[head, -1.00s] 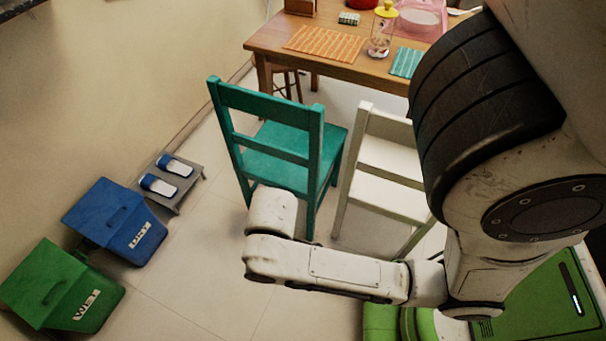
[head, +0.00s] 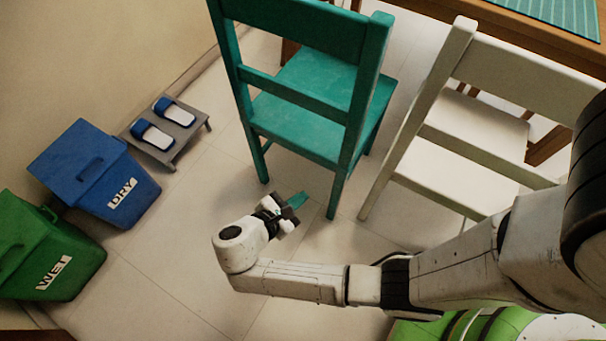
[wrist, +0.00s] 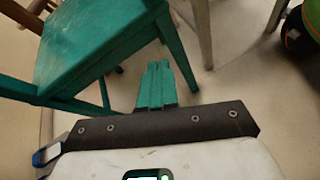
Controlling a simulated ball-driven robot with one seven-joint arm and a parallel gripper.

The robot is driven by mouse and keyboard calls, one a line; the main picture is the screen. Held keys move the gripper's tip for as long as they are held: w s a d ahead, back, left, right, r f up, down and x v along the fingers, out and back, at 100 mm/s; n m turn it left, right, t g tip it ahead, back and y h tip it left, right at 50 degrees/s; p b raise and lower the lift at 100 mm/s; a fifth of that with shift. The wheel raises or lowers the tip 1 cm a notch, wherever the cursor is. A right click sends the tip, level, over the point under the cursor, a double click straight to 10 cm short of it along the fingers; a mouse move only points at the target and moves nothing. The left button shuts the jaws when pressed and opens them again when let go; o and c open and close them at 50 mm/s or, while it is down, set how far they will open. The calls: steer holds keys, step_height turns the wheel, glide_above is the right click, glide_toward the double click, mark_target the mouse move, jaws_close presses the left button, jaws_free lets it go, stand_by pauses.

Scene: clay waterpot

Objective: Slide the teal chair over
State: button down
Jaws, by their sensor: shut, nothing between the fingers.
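The teal chair (head: 320,95) stands upright at the top centre of the head view, its back towards me. In the wrist view the teal chair (wrist: 95,45) fills the upper left, with its seat and legs showing. My gripper (head: 299,199) is low over the floor, near the chair's rear legs. Its teal fingers (wrist: 157,85) are shut together with nothing between them. In the wrist view they point towards a chair leg, and I cannot tell whether they touch it. The chair's top edge is cut off in the head view.
A white chair (head: 455,130) stands to the right of the teal one. A wooden table (head: 595,50) is at the top right. A blue DRY bin (head: 130,195), a green WET bin (head: 75,270) and a low rack with slippers (head: 188,133) line the left. Floor between is clear.

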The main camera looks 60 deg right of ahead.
steer(key=w+a+f+n+t+h+b, duration=0.2)
steer(key=w+f+n+t+h+b, duration=0.15)
steer(key=w+n+h+b, duration=0.2)
steer(key=d+b, duration=0.3)
steer(key=d, duration=1)
steer(key=shift+w+f+g, duration=0.15)
steer(key=shift+w+g, duration=0.1)
steer(key=shift+g, duration=0.1)
steer(key=shift+d, duration=0.15)
